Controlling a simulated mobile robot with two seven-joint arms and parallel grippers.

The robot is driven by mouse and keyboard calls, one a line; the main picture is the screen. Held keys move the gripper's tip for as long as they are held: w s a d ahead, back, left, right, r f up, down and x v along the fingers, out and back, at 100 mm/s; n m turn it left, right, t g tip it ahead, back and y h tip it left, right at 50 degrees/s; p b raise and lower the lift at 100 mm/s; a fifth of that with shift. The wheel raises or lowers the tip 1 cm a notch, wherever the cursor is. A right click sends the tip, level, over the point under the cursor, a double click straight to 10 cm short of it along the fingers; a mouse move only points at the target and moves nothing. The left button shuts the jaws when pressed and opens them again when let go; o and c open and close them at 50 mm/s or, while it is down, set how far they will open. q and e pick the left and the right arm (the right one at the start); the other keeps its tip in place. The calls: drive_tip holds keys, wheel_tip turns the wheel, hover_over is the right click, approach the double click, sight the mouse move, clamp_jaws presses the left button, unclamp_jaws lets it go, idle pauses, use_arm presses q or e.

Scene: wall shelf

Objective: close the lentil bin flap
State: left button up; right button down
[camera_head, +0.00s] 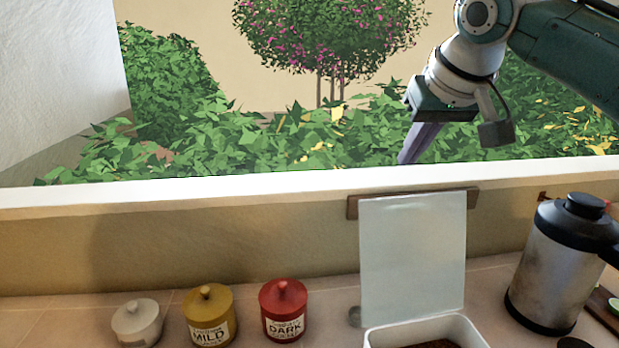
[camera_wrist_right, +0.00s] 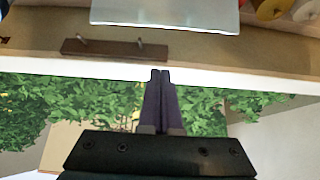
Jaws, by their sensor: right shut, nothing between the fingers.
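The lentil bin (camera_head: 462,334) is a white box at the bottom of the head view, with dark contents partly visible. Its pale translucent flap (camera_head: 412,255) stands upright, open, against the wall behind the bin. The flap's edge also shows at the top of the right wrist view (camera_wrist_right: 165,14). My right gripper (camera_head: 406,160) is shut and empty, above and behind the flap's top edge, pointing down in front of the window greenery. Its closed dark fingers show in the right wrist view (camera_wrist_right: 160,76), apart from the flap. My left gripper is not in view.
A brown wall strip (camera_head: 473,198) is behind the flap. A steel jug (camera_head: 555,265) stands right of the bin. A red jar (camera_head: 284,309), a yellow jar (camera_head: 209,316) and a white jar (camera_head: 137,323) stand to the left. The white window sill (camera_head: 250,180) runs across behind.

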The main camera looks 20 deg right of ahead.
drive_tip(key=shift+f+p, duration=1.85)
drive_tip(key=shift+f, duration=1.4)
